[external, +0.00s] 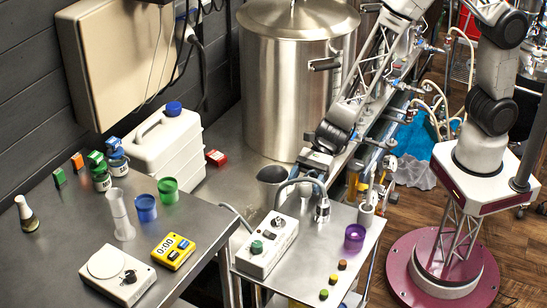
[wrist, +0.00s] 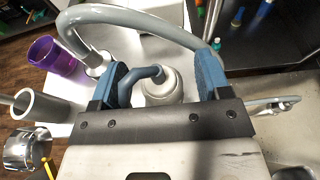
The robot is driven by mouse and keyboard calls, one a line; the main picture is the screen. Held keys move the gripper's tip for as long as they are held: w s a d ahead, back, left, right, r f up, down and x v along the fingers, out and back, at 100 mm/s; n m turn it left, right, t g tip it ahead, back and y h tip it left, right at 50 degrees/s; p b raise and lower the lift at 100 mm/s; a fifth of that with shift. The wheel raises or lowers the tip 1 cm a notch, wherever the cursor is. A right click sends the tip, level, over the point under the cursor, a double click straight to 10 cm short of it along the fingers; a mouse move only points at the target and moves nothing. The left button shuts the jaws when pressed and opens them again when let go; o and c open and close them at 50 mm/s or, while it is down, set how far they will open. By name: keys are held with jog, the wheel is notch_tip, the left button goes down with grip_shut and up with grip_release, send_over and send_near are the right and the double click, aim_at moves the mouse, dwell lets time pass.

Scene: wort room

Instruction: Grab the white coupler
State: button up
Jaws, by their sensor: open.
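A pale round fitting with a bent blue-grey lever (wrist: 160,88), which looks like the white coupler, shows between my fingers in the wrist view. My gripper (wrist: 160,66) is open, one blue finger on each side of it; I cannot tell how far below the fingertips it sits. A grey hose (wrist: 135,16) arches past the fingers and ends in a pale collar (wrist: 96,66) at the left. In the external view my gripper (external: 312,172) hangs above the back of the steel cart (external: 310,248). The fitting is hard to make out there; the hose end (external: 322,211) stands on the cart.
A white control box (external: 267,247) stands at the cart's left and a purple cup (external: 355,237) at its right, near a grey cylinder (external: 365,215). Several small coloured buttons (external: 333,279) sit at the front. A large steel kettle (external: 295,85) stands behind.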

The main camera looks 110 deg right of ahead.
aim_at(305, 180)
dwell(0.3)
jog(key=c, duration=1)
jog(key=shift+r, duration=0.15)
jog(key=shift+r, duration=4.85)
